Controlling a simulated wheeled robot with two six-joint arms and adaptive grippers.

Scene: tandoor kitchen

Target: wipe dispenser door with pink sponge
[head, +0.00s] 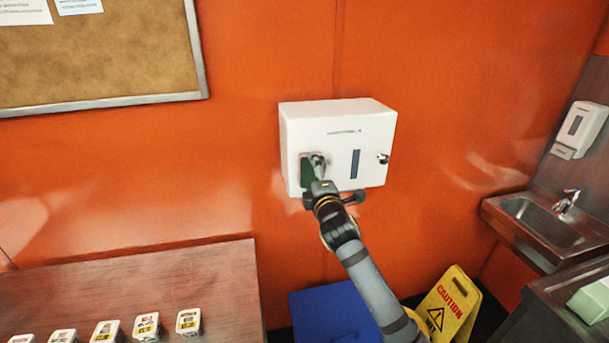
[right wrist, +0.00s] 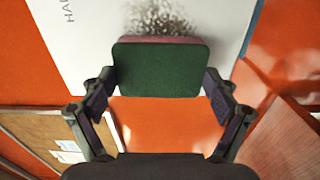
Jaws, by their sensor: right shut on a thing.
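The white dispenser (head: 345,115) is fixed to the orange wall, its front door facing me, with a dark window slot and a round lock. My right gripper (head: 316,178) is at the lower left of the door, shut on the sponge. The sponge (head: 306,172) shows its dark green side. In the right wrist view the sponge (right wrist: 158,68) sits between both fingers, with a pink edge along its top. A dark speckled smudge (right wrist: 160,17) is on the white door just beyond it. I cannot tell whether the sponge touches the door. My left gripper is not in view.
A wooden table (head: 215,262) with several small labelled containers stands at lower left. A blue bin (head: 312,312) and a yellow caution sign (head: 450,302) are below the dispenser. A sink (head: 540,222) and soap dispenser (head: 580,128) are at right. A cork board (head: 110,50) hangs upper left.

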